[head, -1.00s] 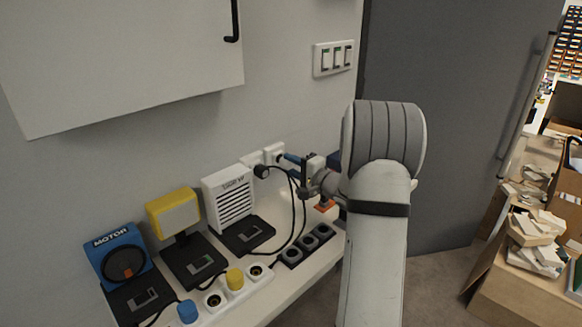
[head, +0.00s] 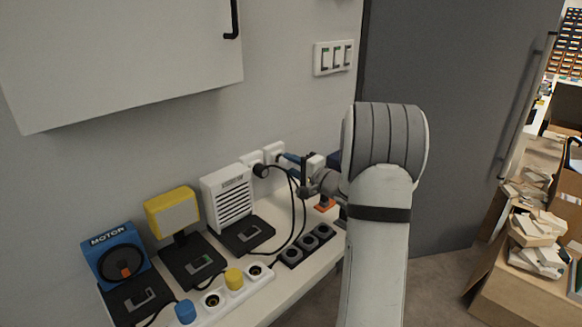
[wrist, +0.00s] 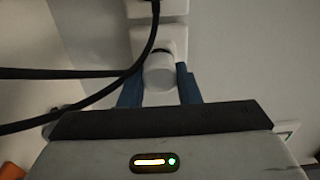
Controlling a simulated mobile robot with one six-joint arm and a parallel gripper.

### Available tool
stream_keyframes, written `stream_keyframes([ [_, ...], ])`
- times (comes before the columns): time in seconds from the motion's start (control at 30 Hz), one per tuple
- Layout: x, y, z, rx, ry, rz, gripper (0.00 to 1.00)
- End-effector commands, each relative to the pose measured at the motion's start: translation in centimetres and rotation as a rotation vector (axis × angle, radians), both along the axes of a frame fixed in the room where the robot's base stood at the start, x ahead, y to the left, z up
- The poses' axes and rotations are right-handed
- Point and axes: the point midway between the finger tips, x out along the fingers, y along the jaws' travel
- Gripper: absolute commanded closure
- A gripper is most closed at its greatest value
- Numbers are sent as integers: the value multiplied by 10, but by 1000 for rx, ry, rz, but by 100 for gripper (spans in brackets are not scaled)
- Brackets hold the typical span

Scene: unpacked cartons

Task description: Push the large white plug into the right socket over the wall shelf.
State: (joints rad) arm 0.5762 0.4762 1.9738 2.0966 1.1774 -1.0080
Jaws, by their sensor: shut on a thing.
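The large white plug (wrist: 159,73) is between the two blue fingertips of my gripper (wrist: 160,90) in the wrist view, and the gripper is shut on it. The plug's far end lines up with the white right socket (wrist: 174,38); I cannot tell how deep it sits. In the head view my gripper (head: 285,158) is at the right socket (head: 274,148) on the wall, and its fingers hide most of the plug. The left socket (head: 249,157) has a black plug (head: 261,171) in front of it.
Black cables (head: 294,205) hang beside my gripper and cross the left of the wrist view. On the shelf (head: 288,294) stand a white fan box (head: 229,196), a yellow lamp (head: 173,211), a blue motor box (head: 117,257) and a power strip (head: 222,299). A switch panel (head: 333,58) is above.

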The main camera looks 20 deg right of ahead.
Motion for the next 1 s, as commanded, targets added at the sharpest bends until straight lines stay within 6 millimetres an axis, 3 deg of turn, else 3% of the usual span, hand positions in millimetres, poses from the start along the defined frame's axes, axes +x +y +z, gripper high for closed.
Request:
stream_keyframes([
  [1.0, 8, 3, 0, -1, -1, 0, 100],
])
